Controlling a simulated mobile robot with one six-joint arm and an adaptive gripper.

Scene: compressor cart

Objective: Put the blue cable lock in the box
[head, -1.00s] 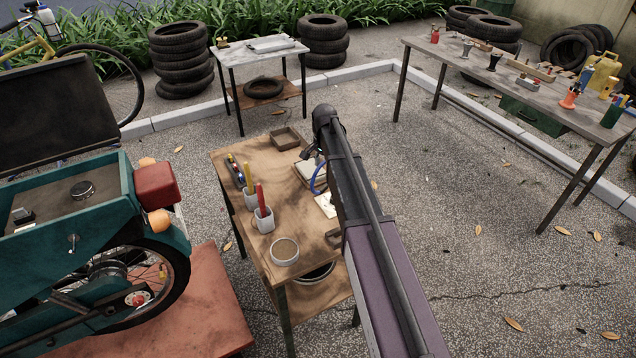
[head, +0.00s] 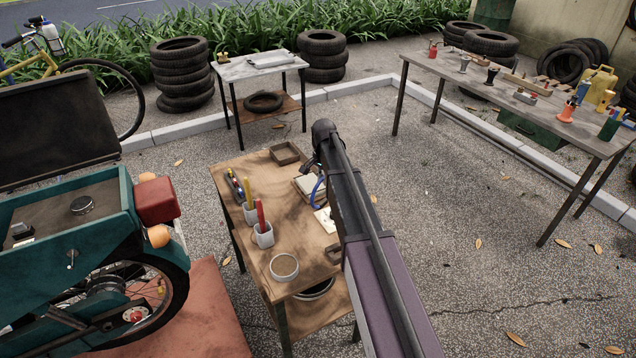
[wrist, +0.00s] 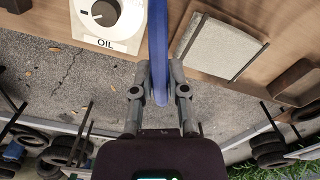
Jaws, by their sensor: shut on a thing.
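My gripper (wrist: 159,76) is shut on the blue cable lock (wrist: 158,40), which shows as a blue band between the fingers in the wrist view. In the head view, my arm largely hides the gripper (head: 313,166), and the blue lock (head: 318,188) shows as a short curve beside it, above the small wooden table (head: 240,172). A shallow, open brown box (head: 286,153) sits at the table's back edge, apart from the lock. It also shows at the right of the wrist view (wrist: 297,83). I cannot tell whether the lock touches the table.
A pale flat block (wrist: 222,45) lies between lock and box, and an OIL dial card (wrist: 110,20) lies on the other side. Pen cups (head: 263,235) and a round dish (head: 284,267) stand at the table's front left. A teal motorbike (head: 95,270) is close at left.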

